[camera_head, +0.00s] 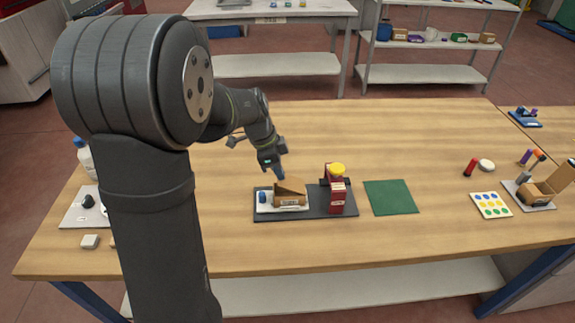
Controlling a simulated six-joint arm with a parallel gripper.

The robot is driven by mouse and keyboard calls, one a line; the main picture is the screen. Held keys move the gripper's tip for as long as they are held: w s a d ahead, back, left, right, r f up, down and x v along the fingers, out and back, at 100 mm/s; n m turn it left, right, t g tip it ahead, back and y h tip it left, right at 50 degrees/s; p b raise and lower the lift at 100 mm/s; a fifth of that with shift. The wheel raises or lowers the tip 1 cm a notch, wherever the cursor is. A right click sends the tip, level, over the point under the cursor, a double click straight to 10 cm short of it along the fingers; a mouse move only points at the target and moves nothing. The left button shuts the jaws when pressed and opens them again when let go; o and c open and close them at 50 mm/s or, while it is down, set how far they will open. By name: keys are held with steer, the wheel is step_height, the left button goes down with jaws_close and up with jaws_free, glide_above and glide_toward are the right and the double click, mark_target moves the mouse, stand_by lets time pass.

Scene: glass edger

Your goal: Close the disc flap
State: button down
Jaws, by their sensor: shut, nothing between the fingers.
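A small machine stands on a dark base plate (320,208) in the middle of the table. On its left part is a brown box with a label (290,201), with a tan panel (292,186) slanting up above it. This panel looks like the disc flap and appears raised, though the view is too small to be sure. A red block (337,198) with a yellow round top (338,169) stands on the right part. My gripper (281,176) is shut and empty, pointing down just above and behind the tan panel. I cannot tell whether it touches the panel.
A blue cylinder (263,197) sits left of the brown box on a white plate. A green mat (391,197) lies to the right. A dotted card (491,205), a red cylinder (470,167) and a holder with a box (537,194) are farther right. The table behind the machine is clear.

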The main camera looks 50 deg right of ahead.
steer(key=shift+g+h, duration=0.4)
steer(key=shift+w+a+f, duration=0.35)
steer(key=shift+f, duration=0.45)
steer(key=shift+w+a+f, duration=0.3)
steer(key=shift+a+f, duration=0.05)
steer(key=shift+f, duration=0.4)
steer(key=shift+w+a+f, duration=0.35)
steer(key=shift+f, duration=0.45)
steer(key=shift+s+d+r, duration=0.1)
steer(key=shift+s+d, duration=0.45)
steer(key=shift+r, duration=0.35)
steer(key=w+a+f+v, duration=0.1)
steer(key=v, duration=1.1)
steer(key=shift+w+a+r, duration=0.15)
steer(key=shift+w+a, duration=0.25)
